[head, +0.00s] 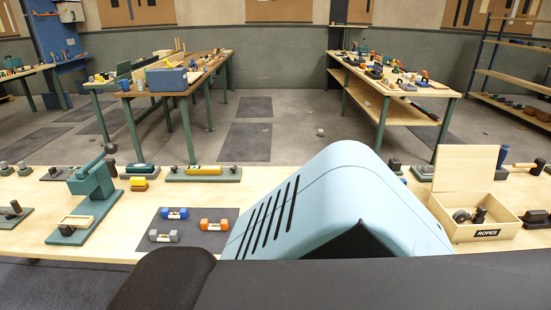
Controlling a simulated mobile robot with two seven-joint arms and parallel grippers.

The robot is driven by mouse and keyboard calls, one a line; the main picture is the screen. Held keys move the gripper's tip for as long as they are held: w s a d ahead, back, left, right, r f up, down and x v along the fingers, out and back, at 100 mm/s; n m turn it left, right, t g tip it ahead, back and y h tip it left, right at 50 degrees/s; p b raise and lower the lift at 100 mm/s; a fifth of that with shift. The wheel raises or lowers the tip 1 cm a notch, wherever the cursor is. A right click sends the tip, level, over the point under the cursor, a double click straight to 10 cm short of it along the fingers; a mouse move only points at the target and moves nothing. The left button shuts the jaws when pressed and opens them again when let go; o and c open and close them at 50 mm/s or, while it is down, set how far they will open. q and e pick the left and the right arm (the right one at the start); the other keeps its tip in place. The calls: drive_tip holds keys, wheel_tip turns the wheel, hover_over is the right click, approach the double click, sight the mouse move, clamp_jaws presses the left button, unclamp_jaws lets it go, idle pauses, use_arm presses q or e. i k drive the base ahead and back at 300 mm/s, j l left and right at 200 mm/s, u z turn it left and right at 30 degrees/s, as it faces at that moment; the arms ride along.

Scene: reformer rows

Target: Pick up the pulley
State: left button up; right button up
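An open wooden box (490,233) labelled ROPES stands at the right of the near bench, its lid raised at the back. Inside it lie a small dark round piece (462,216) that may be the pulley and a dark upright piece (479,214). They are too small to tell for certain. Neither of my grippers is in view. A large light-blue casing and a black part, apparently of my own body, fill the lower middle and hide part of the bench.
A mallet (527,166) and a dark block (535,217) are right of the box. Two cluttered benches stand behind, with open floor between.

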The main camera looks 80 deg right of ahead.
sight(460, 216)
drive_tip(key=z, duration=4)
drive_tip(key=i+l+z, duration=0.15)
drive_tip(key=i+z, duration=0.75)
drive_tip(key=i, duration=0.1)
